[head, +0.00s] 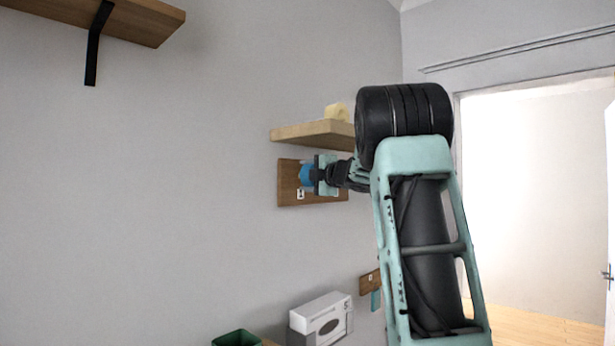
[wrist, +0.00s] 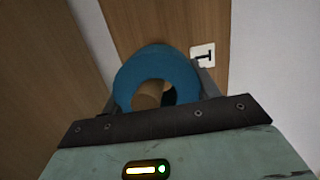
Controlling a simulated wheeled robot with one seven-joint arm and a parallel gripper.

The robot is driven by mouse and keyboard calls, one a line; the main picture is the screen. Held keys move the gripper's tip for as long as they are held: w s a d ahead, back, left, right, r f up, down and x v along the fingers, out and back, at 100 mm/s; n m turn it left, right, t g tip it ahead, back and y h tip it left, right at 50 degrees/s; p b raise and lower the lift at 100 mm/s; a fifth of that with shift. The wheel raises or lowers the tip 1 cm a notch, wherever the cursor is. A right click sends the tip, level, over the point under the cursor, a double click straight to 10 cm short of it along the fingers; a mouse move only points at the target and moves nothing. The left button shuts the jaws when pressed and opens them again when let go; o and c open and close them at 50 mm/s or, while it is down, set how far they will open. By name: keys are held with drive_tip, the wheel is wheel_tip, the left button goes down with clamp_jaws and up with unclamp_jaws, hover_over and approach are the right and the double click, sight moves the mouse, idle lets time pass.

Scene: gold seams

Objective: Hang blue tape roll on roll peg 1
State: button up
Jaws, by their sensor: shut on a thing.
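The blue tape roll (head: 307,175) is at the wooden peg board (head: 287,188) on the wall. My gripper (head: 313,176) is shut on it, and my arm reaches in from the right. In the wrist view the blue tape roll (wrist: 158,66) sits between my fingers, facing the peg board (wrist: 150,22). A tan round wooden peg (wrist: 148,96) shows through its hole, low in the opening. I cannot tell how far the peg passes into the roll. A white label (wrist: 203,54) with a dark mark, seen turned, is beside the roll.
A wooden shelf (head: 305,133) with a yellowish thing (head: 336,112) on it is just above the board. Below are a white box (head: 320,318), a dark green bin (head: 237,338) and a small wooden board (head: 370,283). A doorway opens at right.

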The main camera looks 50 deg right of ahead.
drive_tip(key=shift+s+f, duration=0.15)
drive_tip(key=shift+f, duration=0.45)
drive_tip(key=shift+c, duration=0.3)
drive_tip(key=shift+s+r+b, duration=0.1)
drive_tip(key=shift+s+b, duration=0.3)
drive_tip(key=shift+s, duration=2.5)
drive_tip(key=shift+s+a+r, duration=0.1)
drive_tip(key=shift+s+r, duration=0.05)
drive_tip(key=shift+s, duration=0.45)
drive_tip(key=shift+s+a+r, duration=0.15)
drive_tip(key=shift+s, duration=0.45)
drive_tip(key=shift+s+a+r, duration=0.1)
drive_tip(key=shift+s+r, duration=0.05)
drive_tip(key=shift+s, duration=0.45)
